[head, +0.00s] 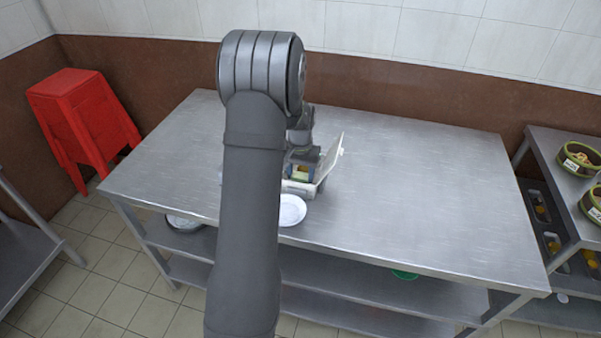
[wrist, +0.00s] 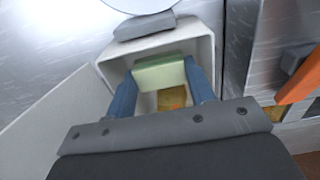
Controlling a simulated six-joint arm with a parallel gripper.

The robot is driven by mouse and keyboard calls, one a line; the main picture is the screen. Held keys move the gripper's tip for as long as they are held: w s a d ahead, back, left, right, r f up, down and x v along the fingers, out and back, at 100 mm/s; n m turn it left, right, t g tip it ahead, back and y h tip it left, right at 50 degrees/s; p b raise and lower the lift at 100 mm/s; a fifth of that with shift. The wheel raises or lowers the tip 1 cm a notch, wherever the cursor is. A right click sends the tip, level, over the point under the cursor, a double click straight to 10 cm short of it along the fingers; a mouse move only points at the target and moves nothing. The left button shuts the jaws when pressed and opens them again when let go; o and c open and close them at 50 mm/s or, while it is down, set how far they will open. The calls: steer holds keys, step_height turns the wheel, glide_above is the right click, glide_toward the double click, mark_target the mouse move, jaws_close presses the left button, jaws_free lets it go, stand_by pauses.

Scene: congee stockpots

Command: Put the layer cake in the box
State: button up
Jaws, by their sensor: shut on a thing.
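The layer cake, a pale green block (wrist: 160,76), is between the blue fingers of my gripper (wrist: 161,72) in the wrist view. My gripper is shut on it. The cake is within the outline of the open white box (wrist: 205,42); I cannot tell whether it touches the bottom. In the head view the box (head: 297,187) stands on the table with its lid (head: 331,160) raised on the right. My gripper (head: 302,164) is over the box there, partly hidden by my arm. An orange-brown patch (wrist: 173,98) shows beside the cake; I cannot tell what it is.
A white plate (head: 291,211) lies at the table's front edge, close to the box. The steel table (head: 420,190) is clear to the right. Red stacked stools (head: 82,115) stand at the left. A side table at the right holds green bowls (head: 580,158).

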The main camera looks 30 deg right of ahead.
steer(key=shift+f, duration=0.2)
stand_by(0.3)
steer(key=o, duration=1)
steer(key=shift+c, duration=1.1)
steer(key=shift+r, duration=0.15)
steer(key=shift+r, duration=2.35)
step_height(320, 180, up, 7)
